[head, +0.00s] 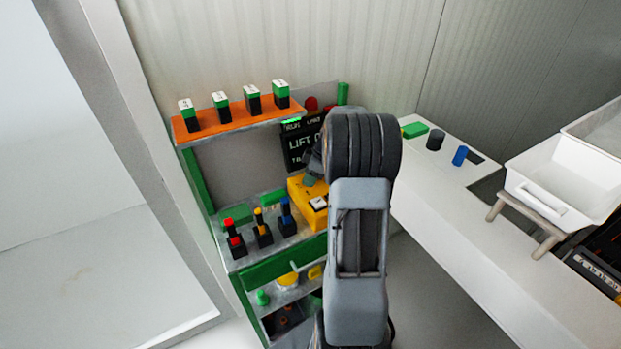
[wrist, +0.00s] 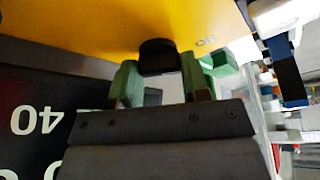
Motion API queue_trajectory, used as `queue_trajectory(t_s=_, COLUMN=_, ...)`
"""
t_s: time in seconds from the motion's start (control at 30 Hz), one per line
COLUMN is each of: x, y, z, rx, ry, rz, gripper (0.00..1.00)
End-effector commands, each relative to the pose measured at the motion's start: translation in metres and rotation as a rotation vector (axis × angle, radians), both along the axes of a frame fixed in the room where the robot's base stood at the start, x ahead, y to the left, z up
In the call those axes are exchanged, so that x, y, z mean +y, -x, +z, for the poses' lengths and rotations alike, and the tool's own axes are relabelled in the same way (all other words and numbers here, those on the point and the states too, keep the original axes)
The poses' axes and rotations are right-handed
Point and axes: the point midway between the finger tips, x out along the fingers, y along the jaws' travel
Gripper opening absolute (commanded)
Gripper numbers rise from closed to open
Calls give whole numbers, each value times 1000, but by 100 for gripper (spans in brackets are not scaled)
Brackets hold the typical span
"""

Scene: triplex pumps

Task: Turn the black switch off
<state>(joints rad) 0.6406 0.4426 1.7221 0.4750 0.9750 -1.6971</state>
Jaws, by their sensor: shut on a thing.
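The black switch (wrist: 158,57) sticks out of the face of a yellow box (wrist: 110,25), next to small dark lettering, in the wrist view. My gripper (wrist: 158,78) has its two green fingers on either side of the switch and is shut on it. The switch's exact angle is hard to tell. In the head view the yellow box (head: 297,191) stands on the green bench's top, with a white part on its near side. My arm hides part of the box and the switch there.
Red (head: 235,241), yellow (head: 262,229) and blue (head: 287,217) levers stand left of the box. An orange shelf (head: 240,120) with several bottles is above. A dark lettered panel (head: 300,147) is behind. A white counter (head: 470,215) with a white tray (head: 560,175) is right.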

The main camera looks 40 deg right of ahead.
Motion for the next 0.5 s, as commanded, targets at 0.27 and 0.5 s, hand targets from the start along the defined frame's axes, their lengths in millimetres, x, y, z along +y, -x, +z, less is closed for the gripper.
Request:
queue_trajectory(t_s=0.27, x=1, y=0, z=-4, rx=-5, ry=3, rz=-245, gripper=19)
queue_trajectory(t_s=0.5, x=2, y=0, z=-2, rx=-5, ry=2, rz=-471, gripper=19)
